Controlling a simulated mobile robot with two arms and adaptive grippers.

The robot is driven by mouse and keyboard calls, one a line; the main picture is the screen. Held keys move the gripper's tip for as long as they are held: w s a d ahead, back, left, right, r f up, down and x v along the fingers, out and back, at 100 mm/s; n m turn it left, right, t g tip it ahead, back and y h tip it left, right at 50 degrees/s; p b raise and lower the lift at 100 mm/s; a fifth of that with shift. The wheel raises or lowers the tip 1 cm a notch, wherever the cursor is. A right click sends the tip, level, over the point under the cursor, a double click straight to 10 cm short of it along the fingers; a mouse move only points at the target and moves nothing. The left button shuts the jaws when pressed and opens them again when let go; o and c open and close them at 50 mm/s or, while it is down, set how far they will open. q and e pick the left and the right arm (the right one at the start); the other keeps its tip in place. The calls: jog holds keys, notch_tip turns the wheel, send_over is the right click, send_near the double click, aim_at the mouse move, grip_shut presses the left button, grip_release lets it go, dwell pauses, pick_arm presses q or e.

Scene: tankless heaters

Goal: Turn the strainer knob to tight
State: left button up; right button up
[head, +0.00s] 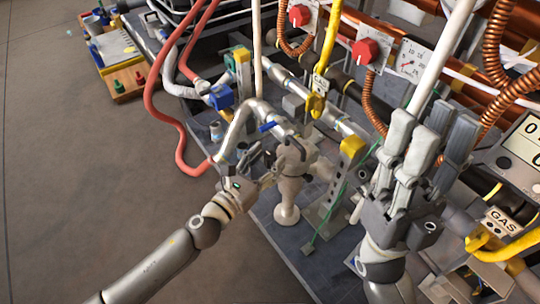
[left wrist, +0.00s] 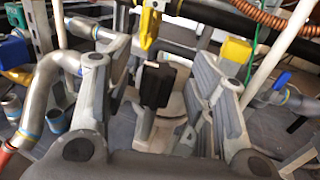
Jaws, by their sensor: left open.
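The strainer knob (left wrist: 157,85) is a dark block-shaped handle, seen in the left wrist view between my left gripper's fingers. My left gripper (head: 264,166) is open, one finger on each side of the knob; in the left wrist view gaps show between the knob and both finger pads. My right gripper (head: 432,140) appears open and empty, fingers pointing up, well right of the strainer. Any tight marking on the knob is not readable.
A yellow-topped bracket (head: 352,150) stands just right of the strainer. A bent grey pipe with a blue lever (head: 267,127) runs above my left gripper. Red knobs (head: 366,51), copper coils and a GAS label (head: 499,222) crowd the right.

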pick_arm(q)
jog(key=shift+x, duration=0.8)
jog(key=c, duration=1)
